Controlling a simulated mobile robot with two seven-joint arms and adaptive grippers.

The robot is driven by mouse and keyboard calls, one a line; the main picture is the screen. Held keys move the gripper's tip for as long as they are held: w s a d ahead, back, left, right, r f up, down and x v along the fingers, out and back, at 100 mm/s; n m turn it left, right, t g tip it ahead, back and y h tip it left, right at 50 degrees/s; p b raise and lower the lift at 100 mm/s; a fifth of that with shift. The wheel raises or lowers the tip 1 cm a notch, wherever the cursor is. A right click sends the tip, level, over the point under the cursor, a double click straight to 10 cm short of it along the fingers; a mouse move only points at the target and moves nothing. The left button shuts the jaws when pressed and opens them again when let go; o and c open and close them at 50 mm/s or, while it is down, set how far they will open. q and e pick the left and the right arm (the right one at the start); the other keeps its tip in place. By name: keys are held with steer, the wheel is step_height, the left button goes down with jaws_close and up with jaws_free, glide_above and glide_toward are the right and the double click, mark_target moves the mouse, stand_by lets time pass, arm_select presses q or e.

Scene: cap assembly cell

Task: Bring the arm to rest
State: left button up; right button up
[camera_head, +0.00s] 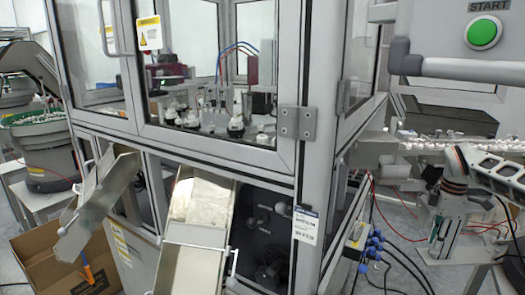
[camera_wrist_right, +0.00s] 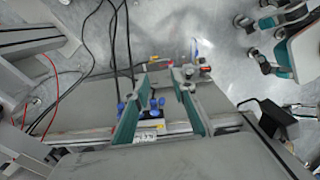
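My right arm comes in from the right edge of the head view. Its right gripper (camera_head: 442,240) hangs low beside the cell's right side, small and partly lost against the metal parts behind it. In the right wrist view the two teal-lined fingers of the right gripper (camera_wrist_right: 160,73) stand apart with nothing held between them. Blue connectors show in the gap, beyond the fingers. My left arm and left gripper are not in view.
The glazed cap assembly cell (camera_head: 303,190) fills the middle, with metal chutes (camera_head: 190,262) in front and a cardboard box (camera_head: 50,240) at lower left. Blue connectors (camera_head: 375,247) with black cables sit at its right side. A green START button (camera_head: 483,33) is at upper right.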

steer(key=s+d+m, duration=0.2)
steer(key=s+d, duration=0.4)
steer(key=d, duration=0.6)
steer(key=a+f+n+t+y, duration=0.1)
steer(key=a+f+n+y, duration=0.45)
steer(key=a+f, duration=1.05)
steer(key=s+a+f+n+t+y, duration=0.1)
steer(key=s+a+f+t+y, duration=0.2)
steer(key=a, duration=0.6)
steer(key=s+a+f+n+t+y, duration=0.2)
steer(key=s+a, duration=0.2)
steer(key=a, duration=0.5)
steer(key=s+d+f+m+t+h, duration=0.1)
steer(key=s+d+f+m+h, duration=0.25)
steer(key=s+d, duration=0.5)
steer(key=s+d+f+m+t+h, duration=0.2)
steer(key=s+d+f+h, duration=0.25)
steer(key=s, duration=0.65)
arm_select(q)
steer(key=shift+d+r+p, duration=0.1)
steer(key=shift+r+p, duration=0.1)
steer(key=shift+p, duration=0.3)
arm_select(e)
steer(key=a+m+t, duration=0.1)
steer(key=a+m, duration=0.7)
steer(key=a, duration=1.3)
steer(key=shift+s+f+m+t, duration=0.25)
steer(key=shift+s+m+t, duration=0.05)
steer(key=shift+s+m, duration=0.1)
